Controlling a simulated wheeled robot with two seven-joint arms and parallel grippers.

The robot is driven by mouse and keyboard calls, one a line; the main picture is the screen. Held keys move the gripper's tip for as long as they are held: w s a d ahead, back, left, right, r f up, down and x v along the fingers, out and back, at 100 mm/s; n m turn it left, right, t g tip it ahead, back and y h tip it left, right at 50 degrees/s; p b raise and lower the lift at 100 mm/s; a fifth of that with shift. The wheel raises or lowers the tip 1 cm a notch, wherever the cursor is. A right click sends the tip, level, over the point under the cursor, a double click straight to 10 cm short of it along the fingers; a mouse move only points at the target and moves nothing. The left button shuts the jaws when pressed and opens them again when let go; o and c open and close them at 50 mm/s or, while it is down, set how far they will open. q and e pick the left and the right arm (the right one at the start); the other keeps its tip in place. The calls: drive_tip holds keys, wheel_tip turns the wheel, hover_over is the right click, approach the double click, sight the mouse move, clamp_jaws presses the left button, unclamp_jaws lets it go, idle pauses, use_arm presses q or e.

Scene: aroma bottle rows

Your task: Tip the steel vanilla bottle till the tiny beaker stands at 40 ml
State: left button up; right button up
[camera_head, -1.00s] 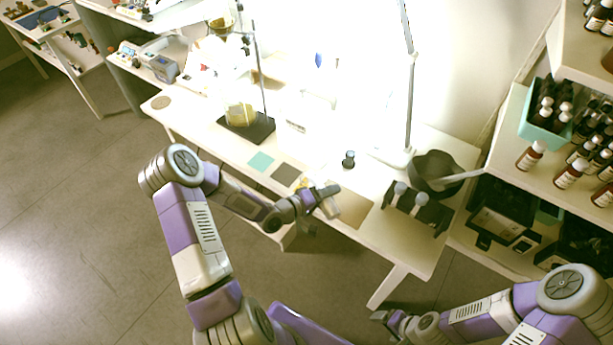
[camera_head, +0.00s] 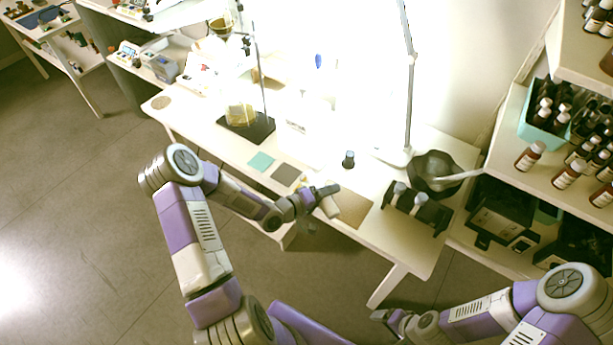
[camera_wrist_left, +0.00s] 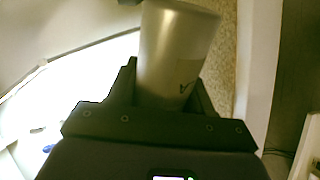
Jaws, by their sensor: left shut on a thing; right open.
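My left gripper (camera_head: 322,198) is over the front edge of the white bench, shut on a grey metallic vessel (camera_head: 330,208), which I take to be the steel vanilla bottle. In the left wrist view the vessel (camera_wrist_left: 175,50) rises between the fingers of the left gripper (camera_wrist_left: 165,95), tilted a little, with a dark mark on its side. Its contents cannot be seen. My right gripper (camera_head: 380,316) is open and empty, low in front of the bench. I cannot make out the tiny beaker or its level; much of the bench is washed out by light.
A small dark-capped bottle (camera_head: 348,160) stands on the bench behind my left gripper. A dark rack (camera_head: 432,213) with white-topped items and a dark mortar (camera_head: 430,168) with a pestle are to the right. A flask (camera_head: 238,115) on a stand is left. Brown bottles (camera_head: 530,155) fill the right shelf.

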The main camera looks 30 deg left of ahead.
use_arm(q)
drive_tip(key=shift+r+p, duration=0.3)
drive_tip(key=shift+p, duration=0.3)
idle(1.4)
drive_tip(key=shift+d+f+m+b, duration=0.1)
drive_tip(key=shift+f+m+b, duration=0.3)
drive_tip(key=shift+f+b, duration=0.5)
drive_tip(key=shift+f+m+y+b, duration=0.1)
drive_tip(key=shift+m+y+b, duration=0.2)
drive_tip(key=shift+m+b, duration=0.35)
drive_tip(key=shift+w+a+r+m+t+y+b, duration=0.15)
drive_tip(key=shift+a+r+m+t+y+b, duration=0.15)
drive_tip(key=shift+r+m+t+b, duration=0.3)
drive_tip(key=m, duration=0.1)
drive_tip(key=r+b, duration=0.1)
drive_tip(key=a+m, duration=0.1)
drive_tip(key=shift+w+r+m+t+y+b, duration=0.25)
drive_tip(key=shift+r+m+t+y+b, duration=0.05)
drive_tip(key=shift+r+m+b, duration=0.1)
drive_tip(key=shift+r, duration=0.2)
